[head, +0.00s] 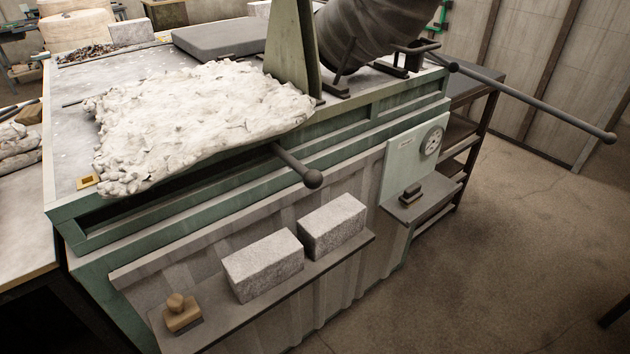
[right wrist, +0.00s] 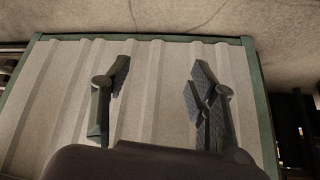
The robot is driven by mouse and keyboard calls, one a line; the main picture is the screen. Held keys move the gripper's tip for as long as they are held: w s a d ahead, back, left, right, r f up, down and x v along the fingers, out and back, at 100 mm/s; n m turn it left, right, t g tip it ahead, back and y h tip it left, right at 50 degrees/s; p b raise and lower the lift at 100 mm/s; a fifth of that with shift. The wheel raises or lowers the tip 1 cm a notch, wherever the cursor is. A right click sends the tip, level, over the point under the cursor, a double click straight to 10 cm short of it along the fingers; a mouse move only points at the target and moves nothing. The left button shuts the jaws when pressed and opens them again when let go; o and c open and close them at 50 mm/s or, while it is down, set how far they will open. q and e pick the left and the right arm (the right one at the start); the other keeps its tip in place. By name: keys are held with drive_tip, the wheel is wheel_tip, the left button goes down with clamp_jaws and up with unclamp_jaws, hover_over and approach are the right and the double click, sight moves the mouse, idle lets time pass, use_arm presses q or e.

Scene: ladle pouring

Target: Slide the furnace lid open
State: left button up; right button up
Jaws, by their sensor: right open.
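The furnace (head: 300,178) is a green-framed bench with corrugated side panels, seen in the head view. A rough white slab (head: 195,115), which looks like the lid, lies on its top at the left. A dark rod handle with a ball end (head: 312,179) sticks out from under the slab's right front edge. No gripper shows in the head view. In the right wrist view my right gripper (right wrist: 158,88) is open and empty, with its fingers wide apart in front of a corrugated panel (right wrist: 150,60). My left gripper is in neither view.
A front shelf holds two grey bricks (head: 263,264) and a wooden-handled block (head: 181,312). A dark cylindrical vessel (head: 375,30) stands tilted at the back, with a long rod (head: 540,97) reaching right. A gauge panel (head: 417,150) is on the front.

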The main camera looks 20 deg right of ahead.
drive_tip(key=w+r+t+p, duration=0.1)
drive_tip(key=w+r+t, duration=0.1)
drive_tip(key=w+r, duration=0.4)
drive_tip(key=w+r+t, duration=0.1)
drive_tip(key=w+r, duration=0.2)
drive_tip(key=r, duration=0.5)
drive_tip(key=m+t+y+p, duration=0.1)
drive_tip(key=t+y+p, duration=0.15)
drive_tip(key=t, duration=0.55)
approach(318, 186)
drive_tip(key=shift+h, duration=0.35)
drive_tip(key=w+p, duration=0.1)
drive_tip(key=w, duration=0.3)
drive_tip(key=w+a+p, duration=0.1)
drive_tip(key=w, duration=0.3)
drive_tip(key=w+a+p, duration=0.1)
drive_tip(key=w, duration=0.2)
drive_tip(key=shift+w+a+f+p, duration=0.1)
drive_tip(key=shift+w+a+p, duration=0.1)
drive_tip(key=shift+w+p, duration=0.15)
clamp_jaws()
